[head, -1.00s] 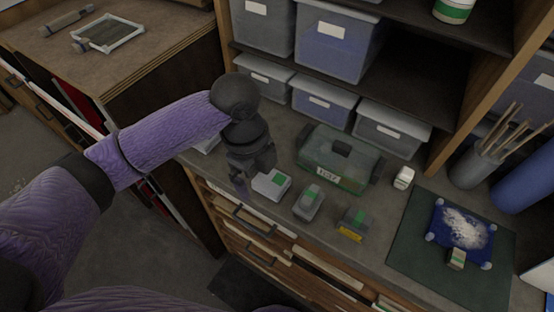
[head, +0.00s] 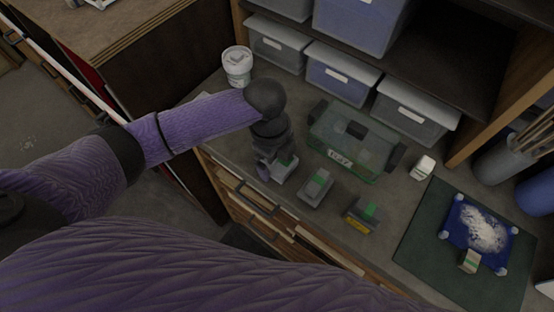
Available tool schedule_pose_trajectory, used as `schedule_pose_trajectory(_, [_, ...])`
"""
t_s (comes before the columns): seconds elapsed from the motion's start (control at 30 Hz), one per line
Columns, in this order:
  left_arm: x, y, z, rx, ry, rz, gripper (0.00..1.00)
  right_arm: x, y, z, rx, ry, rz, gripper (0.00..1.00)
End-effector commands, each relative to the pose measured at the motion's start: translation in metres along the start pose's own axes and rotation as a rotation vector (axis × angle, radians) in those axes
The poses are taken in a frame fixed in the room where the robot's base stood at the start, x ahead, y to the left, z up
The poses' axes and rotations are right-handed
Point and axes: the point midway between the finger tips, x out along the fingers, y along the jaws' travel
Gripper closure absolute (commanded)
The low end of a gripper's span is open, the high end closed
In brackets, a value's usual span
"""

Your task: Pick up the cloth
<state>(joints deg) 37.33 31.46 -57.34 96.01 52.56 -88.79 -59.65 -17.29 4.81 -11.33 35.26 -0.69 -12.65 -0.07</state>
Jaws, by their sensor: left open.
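I cannot clearly make out a cloth. My left gripper (head: 268,174) points down at the front left of the counter. It is open, at a small white block with a green top (head: 285,167), and partly hides it; I cannot tell whether they touch. A grey block with a green top (head: 317,186) and a dark block with green and yellow parts (head: 362,214) lie to its right. A pale flat thing behind my left forearm is mostly hidden. My right gripper is not in view.
A green see-through case (head: 345,168) stands behind the blocks. A white tub (head: 237,66) stands at the back left. A dark green mat (head: 421,241) at right holds a blue pad (head: 459,214) with white bits. Lidded bins (head: 341,73) fill the shelf.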

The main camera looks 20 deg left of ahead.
Motion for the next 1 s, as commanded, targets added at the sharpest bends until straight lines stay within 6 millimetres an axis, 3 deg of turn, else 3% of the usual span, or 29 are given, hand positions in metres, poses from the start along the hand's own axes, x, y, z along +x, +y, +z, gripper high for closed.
schedule_pose_trajectory(0.07, [-0.001, 0.0, 0.0, 0.0, 0.0, 0.0, 0.0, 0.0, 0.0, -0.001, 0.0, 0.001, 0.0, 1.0])
schedule_pose_trajectory(0.4, [-0.001, 0.0, 0.0, 0.0, 0.0, 0.0, 0.7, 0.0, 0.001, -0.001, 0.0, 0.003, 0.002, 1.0])
schedule_pose_trajectory(0.67, [-0.008, -0.001, -0.001, 0.0, 0.001, -0.002, 0.7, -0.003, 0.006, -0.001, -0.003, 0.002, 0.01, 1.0])
schedule_pose_trajectory(1.0, [-0.089, -0.001, -0.011, 0.0, 0.001, -0.004, 0.7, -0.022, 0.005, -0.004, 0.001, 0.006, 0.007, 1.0])
